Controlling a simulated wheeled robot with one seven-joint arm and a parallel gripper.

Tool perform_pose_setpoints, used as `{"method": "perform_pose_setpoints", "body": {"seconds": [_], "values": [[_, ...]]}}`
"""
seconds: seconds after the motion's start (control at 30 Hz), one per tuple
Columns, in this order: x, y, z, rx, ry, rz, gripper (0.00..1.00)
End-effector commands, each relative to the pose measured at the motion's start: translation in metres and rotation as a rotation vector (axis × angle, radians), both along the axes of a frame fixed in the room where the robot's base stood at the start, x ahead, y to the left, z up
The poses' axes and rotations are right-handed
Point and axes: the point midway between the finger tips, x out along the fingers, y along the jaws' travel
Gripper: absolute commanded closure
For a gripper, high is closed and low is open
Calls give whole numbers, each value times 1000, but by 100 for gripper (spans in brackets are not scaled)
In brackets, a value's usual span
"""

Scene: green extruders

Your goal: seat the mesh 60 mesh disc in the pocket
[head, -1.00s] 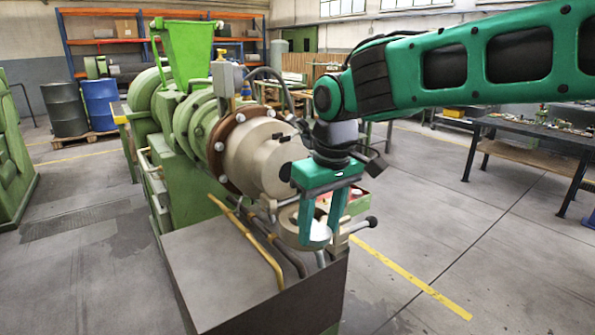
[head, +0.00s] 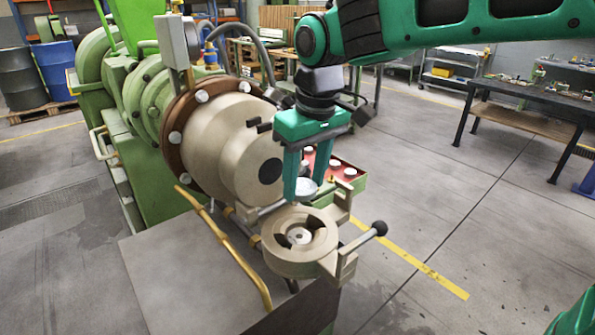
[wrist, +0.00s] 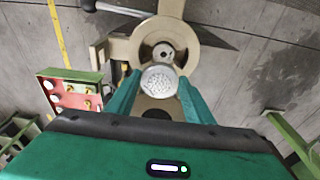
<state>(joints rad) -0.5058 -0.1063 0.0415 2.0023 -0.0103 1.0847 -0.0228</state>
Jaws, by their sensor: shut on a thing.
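A pale, speckled mesh disc (wrist: 159,81) is held between the fingertips of my gripper (wrist: 160,88). In the head view the disc (head: 306,187) shows as a light round edge between the green fingers of my gripper (head: 305,188). No mesh marking is readable on it. The round beige holder with the pocket (head: 280,256) is in front of and below the gripper, with dark notches and a small centre piece inside. The holder also shows in the wrist view (wrist: 207,40), above the disc. The disc looks apart from the holder.
The beige extruder barrel (head: 222,150) is close on the left of the gripper. A red tray (head: 343,172) with small parts is just right of it. A ball-ended handle (head: 379,228) sticks out from the holder. A grey plate (head: 190,275) lies at front left.

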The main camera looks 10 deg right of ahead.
Motion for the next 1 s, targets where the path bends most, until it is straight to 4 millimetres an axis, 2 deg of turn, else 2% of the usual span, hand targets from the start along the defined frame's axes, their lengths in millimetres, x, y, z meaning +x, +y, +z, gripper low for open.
{"method": "perform_pose_setpoints", "body": {"seconds": [0.33,1.0], "values": [[-3,10,-26,0,1,16,79],[-3,10,-81,0,0,17,79]]}}
